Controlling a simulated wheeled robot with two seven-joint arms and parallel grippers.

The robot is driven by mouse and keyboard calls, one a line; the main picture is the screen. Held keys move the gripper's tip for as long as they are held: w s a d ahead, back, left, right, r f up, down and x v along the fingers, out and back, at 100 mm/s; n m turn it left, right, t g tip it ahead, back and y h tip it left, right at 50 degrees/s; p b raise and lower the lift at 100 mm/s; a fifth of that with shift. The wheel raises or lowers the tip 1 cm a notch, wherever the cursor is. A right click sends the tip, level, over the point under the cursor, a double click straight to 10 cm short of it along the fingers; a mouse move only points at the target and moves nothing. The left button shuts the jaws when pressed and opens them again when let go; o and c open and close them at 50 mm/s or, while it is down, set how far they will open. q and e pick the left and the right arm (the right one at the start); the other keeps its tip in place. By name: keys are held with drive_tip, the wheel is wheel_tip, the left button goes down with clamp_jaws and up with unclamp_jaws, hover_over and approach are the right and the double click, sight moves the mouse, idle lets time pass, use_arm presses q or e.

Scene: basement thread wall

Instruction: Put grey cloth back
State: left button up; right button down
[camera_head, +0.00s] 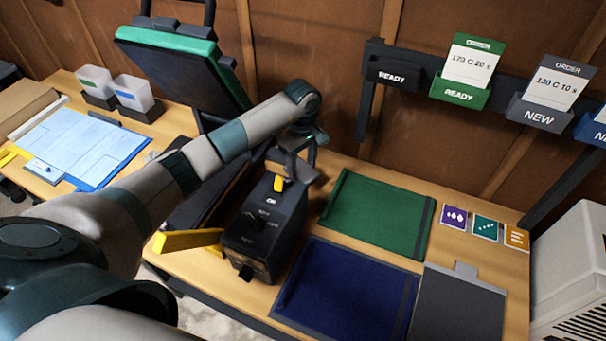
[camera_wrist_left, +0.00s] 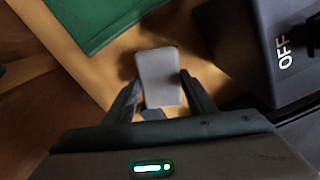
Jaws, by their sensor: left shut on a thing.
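My left gripper (camera_head: 300,165) is low behind the dark control box, left of the green mat. In the left wrist view its two dark fingers (camera_wrist_left: 160,95) stand on either side of a small light grey pad with rounded corners, the grey cloth (camera_wrist_left: 158,68), and are shut on it. Wooden table top shows beyond the cloth. My right gripper is not in view.
Green mat (camera_head: 378,213), blue mat (camera_head: 345,290) and dark grey board (camera_head: 455,308) cover the table's right. A tilted press (camera_head: 180,65) stands behind.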

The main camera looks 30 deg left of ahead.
sight(303, 170)
use_arm(q)
drive_tip(key=shift+f, duration=0.4)
drive_tip(key=shift+w+f, duration=0.1)
drive_tip(key=shift+f, duration=0.15)
drive_tip(key=shift+f, duration=0.1)
wheel_tip(303, 170, down, 3)
drive_tip(key=shift+r+p, duration=0.2)
drive_tip(key=shift+p, duration=0.55)
drive_tip(key=shift+f, duration=0.45)
